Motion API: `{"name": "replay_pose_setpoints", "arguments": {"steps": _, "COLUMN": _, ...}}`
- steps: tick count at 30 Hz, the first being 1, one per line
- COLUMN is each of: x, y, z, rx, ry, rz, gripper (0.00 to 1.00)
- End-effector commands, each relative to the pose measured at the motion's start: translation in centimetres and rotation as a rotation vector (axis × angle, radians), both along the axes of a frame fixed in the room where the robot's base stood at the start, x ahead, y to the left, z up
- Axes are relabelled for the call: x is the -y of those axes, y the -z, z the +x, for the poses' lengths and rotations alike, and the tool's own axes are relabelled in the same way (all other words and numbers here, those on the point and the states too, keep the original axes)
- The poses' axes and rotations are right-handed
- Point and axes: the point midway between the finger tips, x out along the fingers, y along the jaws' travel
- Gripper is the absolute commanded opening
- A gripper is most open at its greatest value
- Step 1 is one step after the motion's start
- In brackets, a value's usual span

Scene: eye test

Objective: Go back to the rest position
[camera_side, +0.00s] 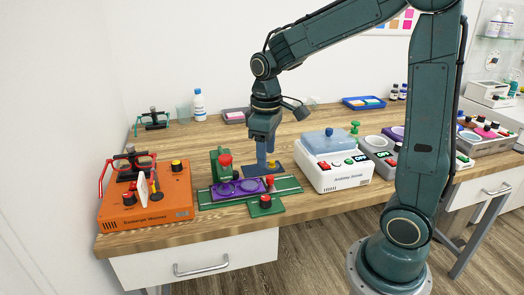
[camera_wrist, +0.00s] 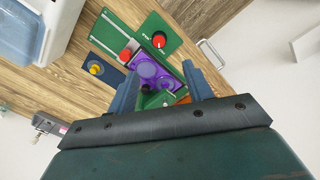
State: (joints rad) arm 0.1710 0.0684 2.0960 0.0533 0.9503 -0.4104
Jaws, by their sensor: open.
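My gripper (camera_side: 264,165) hangs pointing down over the bench, behind the green rail device (camera_side: 290,184). In the wrist view my gripper (camera_wrist: 160,70) shows its two blue fingers wide apart. No object is held between them. The purple plate (camera_side: 238,187) with two round rings lies on the green device; in the wrist view the purple plate (camera_wrist: 147,72) shows in the gap beyond the fingertips. How high the fingertips are above the bench is hard to tell. No marker of a rest position shows.
An orange box (camera_side: 175,205) with red glasses stands left. A white instrument with a blue lid (camera_side: 328,142) stands close to the gripper's right. A small blue base with a yellow knob (camera_side: 272,164) is beside the fingers.

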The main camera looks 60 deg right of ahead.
Motion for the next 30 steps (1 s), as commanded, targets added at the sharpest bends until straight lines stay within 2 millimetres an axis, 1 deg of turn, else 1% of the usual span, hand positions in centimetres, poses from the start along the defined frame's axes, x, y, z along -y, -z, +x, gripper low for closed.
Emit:
{"name": "replay_pose_setpoints", "arguments": {"steps": 5, "x": -0.8, "y": -1.5, "z": -1.2, "rx": 0.046, "ry": 0.015, "rz": -0.004, "gripper": 0.51}}
{"name": "replay_pose_setpoints", "arguments": {"steps": 8, "x": -1.5, "y": -2.6, "z": -2.3, "rx": 0.085, "ry": 0.028, "rz": -0.004, "gripper": 0.51}}
{"name": "replay_pose_setpoints", "arguments": {"steps": 12, "x": -2.5, "y": -4.1, "z": -4.2, "rx": 0.145, "ry": 0.052, "rz": -0.002, "gripper": 0.51}}
{"name": "replay_pose_setpoints", "arguments": {"steps": 18, "x": -3.8, "y": -5.7, "z": -7.0, "rx": 0.232, "ry": 0.086, "rz": 0.008, "gripper": 0.51}}
{"name": "replay_pose_setpoints", "arguments": {"steps": 24, "x": -5.0, "y": -6.8, "z": -9.9, "rx": 0.319, "ry": 0.12, "rz": 0.027, "gripper": 0.51}}
{"name": "replay_pose_setpoints", "arguments": {"steps": 30, "x": -5.9, "y": -7.2, "z": -12.6, "rx": 0.401, "ry": 0.151, "rz": 0.053, "gripper": 0.51}}
